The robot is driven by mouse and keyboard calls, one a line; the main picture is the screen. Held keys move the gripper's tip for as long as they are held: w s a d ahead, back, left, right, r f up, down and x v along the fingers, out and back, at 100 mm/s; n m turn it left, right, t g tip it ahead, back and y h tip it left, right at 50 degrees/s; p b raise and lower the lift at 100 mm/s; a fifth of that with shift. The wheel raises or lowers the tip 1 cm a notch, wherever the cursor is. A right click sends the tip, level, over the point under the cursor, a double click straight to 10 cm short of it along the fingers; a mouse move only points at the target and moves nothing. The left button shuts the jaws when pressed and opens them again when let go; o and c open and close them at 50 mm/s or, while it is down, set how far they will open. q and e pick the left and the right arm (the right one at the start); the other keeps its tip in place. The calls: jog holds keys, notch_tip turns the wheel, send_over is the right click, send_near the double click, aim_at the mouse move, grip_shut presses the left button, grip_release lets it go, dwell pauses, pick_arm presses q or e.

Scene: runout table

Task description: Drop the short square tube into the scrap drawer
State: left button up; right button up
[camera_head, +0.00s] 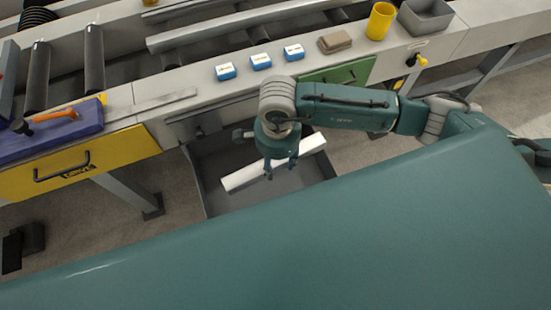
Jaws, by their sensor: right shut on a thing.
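A white square tube (243,178) lies slantwise across the opening of an open grey drawer (199,172) below the table edge. My right gripper (281,169) points down and is shut on the tube near its middle, with both tube ends showing on either side. The tube looks to be over the drawer; its height above the drawer floor cannot be told. The drawer's near part is hidden behind my teal body. My left gripper is not in view.
A yellow drawer front (110,155) is at left and a green one (345,74) at right. On the table are a blue case (60,138) with an orange-handled tool (55,116), small blue-and-white boxes (260,62), a brown block (335,41), a yellow cup (381,21) and a grey bin (426,18).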

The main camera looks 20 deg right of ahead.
aim_at(275, 172)
jog(key=shift+w+a+f+m, duration=0.15)
jog(key=shift+a+m, duration=0.1)
jog(key=shift+m, duration=0.25)
jog(key=shift+f+m, duration=0.3)
jog(key=shift+w+f+b, duration=0.1)
jog(key=shift+f+b, duration=1.65)
jog(key=shift+f, duration=1.1)
jog(key=o, duration=1.6)
jog(key=shift+c, duration=0.2)
jog(key=shift+r, duration=0.15)
notch_tip(275, 172, up, 12)
jog(key=shift+f, duration=0.1)
